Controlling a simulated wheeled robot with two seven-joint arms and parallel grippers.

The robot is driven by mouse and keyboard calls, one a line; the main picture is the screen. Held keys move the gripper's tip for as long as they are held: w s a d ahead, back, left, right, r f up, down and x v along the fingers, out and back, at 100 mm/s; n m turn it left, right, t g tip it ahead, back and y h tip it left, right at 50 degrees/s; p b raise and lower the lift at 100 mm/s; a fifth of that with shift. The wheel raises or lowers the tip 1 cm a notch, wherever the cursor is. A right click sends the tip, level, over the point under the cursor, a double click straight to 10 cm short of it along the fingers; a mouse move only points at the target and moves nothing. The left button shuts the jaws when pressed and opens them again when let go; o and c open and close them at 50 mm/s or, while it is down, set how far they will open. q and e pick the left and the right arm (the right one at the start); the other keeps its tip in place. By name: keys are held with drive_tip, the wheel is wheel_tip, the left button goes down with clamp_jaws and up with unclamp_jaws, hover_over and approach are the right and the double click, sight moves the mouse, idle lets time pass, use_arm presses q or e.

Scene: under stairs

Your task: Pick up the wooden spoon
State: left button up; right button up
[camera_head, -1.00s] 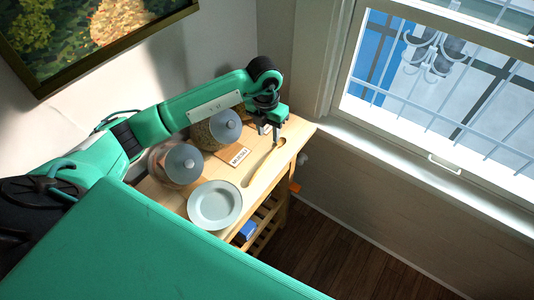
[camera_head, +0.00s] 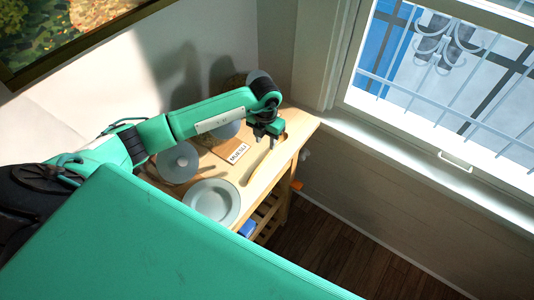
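The wooden spoon (camera_head: 257,165) lies on the light wooden table (camera_head: 294,128), its far end close below my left gripper. My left gripper (camera_head: 265,142) hangs over the table near the spoon's far end, with its two fingers pointing down and a gap between them. It looks open and empty. I cannot tell whether its fingers touch the spoon. My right gripper is not in view.
A pale plate (camera_head: 212,202) lies left of the spoon. A jar with a grey lid (camera_head: 178,162) and a labelled card or book (camera_head: 237,153) are near my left arm. A blue item (camera_head: 247,228) sits on a lower shelf. A window (camera_head: 440,80) is at right.

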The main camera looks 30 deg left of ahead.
sight(268, 154)
use_arm(q)
drive_tip(key=shift+w+f, duration=0.15)
drive_tip(key=shift+f, duration=0.7)
drive_tip(key=shift+d+f+p, duration=0.1)
drive_tip(key=shift+f+p, duration=0.3)
drive_tip(key=shift+p, duration=0.3)
drive_tip(key=f, duration=0.1)
drive_tip(key=f+p, duration=0.2)
drive_tip(key=shift+d+f, duration=0.3)
drive_tip(key=shift+f, duration=0.45)
drive_tip(key=shift+c, duration=0.2)
clamp_jaws()
